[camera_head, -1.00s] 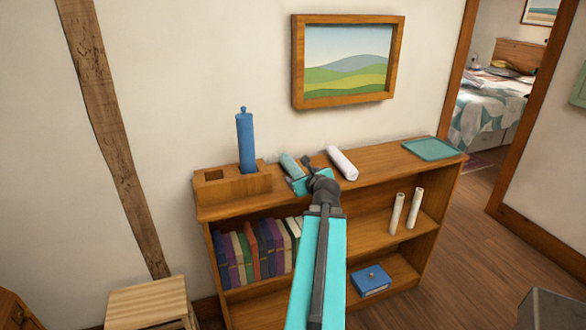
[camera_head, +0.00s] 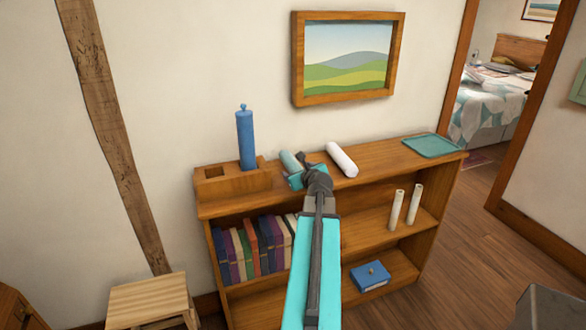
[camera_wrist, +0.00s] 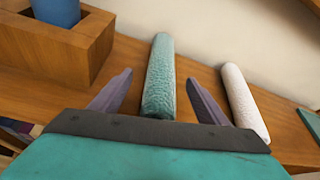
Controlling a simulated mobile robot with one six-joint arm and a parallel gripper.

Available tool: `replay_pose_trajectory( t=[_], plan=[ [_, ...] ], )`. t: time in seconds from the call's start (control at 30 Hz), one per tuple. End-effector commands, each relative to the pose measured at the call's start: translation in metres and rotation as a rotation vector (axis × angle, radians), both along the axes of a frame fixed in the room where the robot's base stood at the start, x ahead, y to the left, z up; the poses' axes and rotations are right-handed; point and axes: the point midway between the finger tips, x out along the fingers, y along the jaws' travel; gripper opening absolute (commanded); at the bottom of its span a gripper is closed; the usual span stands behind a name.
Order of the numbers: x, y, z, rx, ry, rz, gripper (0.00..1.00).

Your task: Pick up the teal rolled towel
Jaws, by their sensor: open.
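The teal rolled towel (camera_head: 291,162) lies on the top of the wooden shelf, partly hidden by my gripper in the head view. In the wrist view the towel (camera_wrist: 160,75) points away from me, its near end between the two fingers. My gripper (camera_wrist: 158,92) is open, with one finger on each side of the towel and a gap showing on both sides. In the head view my gripper (camera_head: 304,173) is over the front part of the shelf top.
A white roll (camera_head: 342,160) lies just right of the towel; it is close to the right finger in the wrist view (camera_wrist: 244,103). A wooden holder (camera_head: 230,184) with a blue cylinder (camera_head: 245,140) stands left. A teal tray (camera_head: 433,146) lies at the right end.

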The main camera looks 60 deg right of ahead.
Motion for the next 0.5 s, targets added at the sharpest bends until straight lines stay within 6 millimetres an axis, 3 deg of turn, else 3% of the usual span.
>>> replay_pose_trajectory(
  t=[0.5],
  plan=[
    [0.03, -0.027, -0.014, 0.0, 0.0, 0.0, 0.69]
  ],
)
